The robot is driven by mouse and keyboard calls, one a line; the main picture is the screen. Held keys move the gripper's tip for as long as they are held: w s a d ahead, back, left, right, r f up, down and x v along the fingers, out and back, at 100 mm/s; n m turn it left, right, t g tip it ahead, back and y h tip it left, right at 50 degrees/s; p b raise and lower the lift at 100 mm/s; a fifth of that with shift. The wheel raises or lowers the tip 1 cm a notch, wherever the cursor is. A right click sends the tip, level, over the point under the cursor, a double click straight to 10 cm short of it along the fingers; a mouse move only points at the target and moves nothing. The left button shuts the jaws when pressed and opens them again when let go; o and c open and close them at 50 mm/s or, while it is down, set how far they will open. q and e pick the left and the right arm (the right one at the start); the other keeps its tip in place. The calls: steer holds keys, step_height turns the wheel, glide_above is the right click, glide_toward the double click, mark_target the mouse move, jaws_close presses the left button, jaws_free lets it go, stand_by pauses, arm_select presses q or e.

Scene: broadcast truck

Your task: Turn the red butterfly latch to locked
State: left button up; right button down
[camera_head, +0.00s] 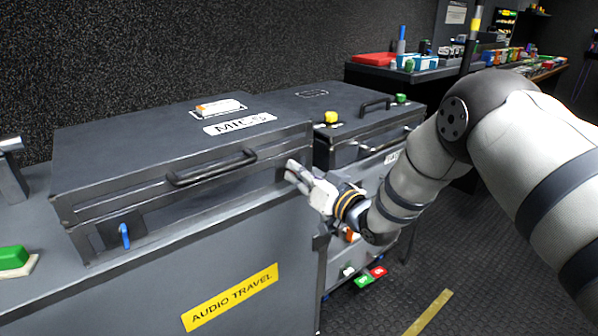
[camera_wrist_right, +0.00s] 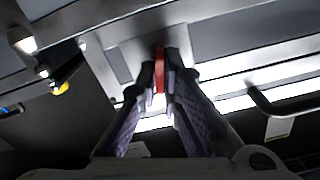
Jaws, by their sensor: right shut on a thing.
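The red butterfly latch (camera_wrist_right: 160,70) shows in the right wrist view as a narrow red piece between my right fingertips. My right gripper (camera_wrist_right: 160,85) is shut on it. In the head view my right gripper (camera_head: 291,170) is at the right end of the front of the dark MICS case (camera_head: 110,165), and it hides the latch there. A blue latch (camera_head: 125,236) hangs upright at the left end of the same case front. My left gripper is not in view.
The case has a black handle (camera_head: 210,168) on its front and rests on a grey cabinet with a yellow AUDIO TRAVEL label (camera_head: 230,297). A second dark case (camera_head: 345,108) stands to the right. Open floor (camera_head: 470,240) lies right of the cabinet.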

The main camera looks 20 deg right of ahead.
steer(key=shift+w+d+m+b, duration=0.1)
steer(key=shift+m+b, duration=0.2)
steer(key=shift+m, duration=3.25)
steer(key=shift+d+m+b, duration=0.1)
steer(key=shift+m+b, duration=0.2)
steer(key=shift+m, duration=3.55)
steer(key=c, duration=1.8)
jaws_free()
steer(key=shift+o, duration=0.2)
steer(key=shift+a, duration=0.1)
